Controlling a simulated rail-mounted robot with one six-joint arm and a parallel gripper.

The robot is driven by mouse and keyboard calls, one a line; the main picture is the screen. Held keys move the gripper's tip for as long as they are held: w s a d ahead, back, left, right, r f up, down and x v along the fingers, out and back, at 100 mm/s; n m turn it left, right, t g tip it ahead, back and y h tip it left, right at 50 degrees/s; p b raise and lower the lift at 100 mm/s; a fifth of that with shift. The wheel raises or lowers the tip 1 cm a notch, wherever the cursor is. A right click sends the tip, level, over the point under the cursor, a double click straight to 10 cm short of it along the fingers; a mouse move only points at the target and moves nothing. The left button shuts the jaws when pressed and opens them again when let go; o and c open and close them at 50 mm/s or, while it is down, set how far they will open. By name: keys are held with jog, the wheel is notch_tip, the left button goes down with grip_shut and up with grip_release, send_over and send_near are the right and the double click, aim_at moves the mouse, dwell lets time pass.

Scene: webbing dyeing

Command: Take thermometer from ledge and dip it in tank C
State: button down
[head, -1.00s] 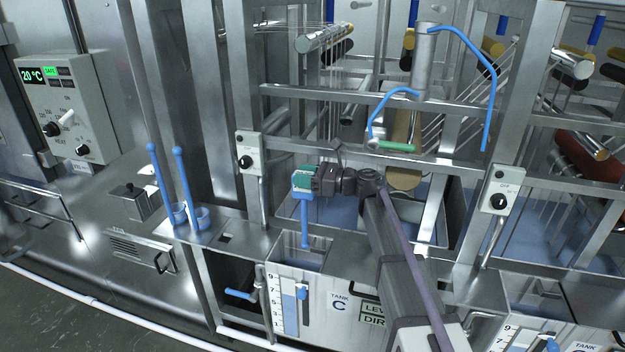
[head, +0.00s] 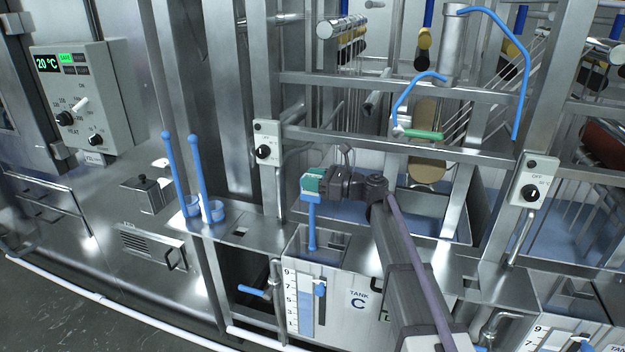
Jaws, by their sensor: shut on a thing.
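My gripper (head: 314,184), with green fingers, is shut on the thermometer (head: 312,226), a blue stick that hangs upright below the fingers. Tank C (head: 340,297) is the steel tank with a "TANK C" label and a blue level scale on its front. The thermometer's lower end is at the tank's open top. I cannot tell whether its tip is in the liquid. The ledge (head: 262,234) is the steel shelf left of the tank.
Two blue long-handled cups (head: 190,205) (head: 215,211) stand at the left of the ledge. A steel frame with a switch box (head: 265,143) rises behind. A blue-handled valve (head: 252,291) sits left of the tank. A heater panel (head: 84,100) reads 20 °C.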

aim_at(312, 224)
notch_tip(312, 224, down, 16)
jog(key=b, duration=1.5)
dwell(1.6)
notch_tip(312, 224, up, 20)
jog(key=p, duration=2)
jog(key=shift+r, duration=0.25)
jog(key=shift+f, duration=0.15)
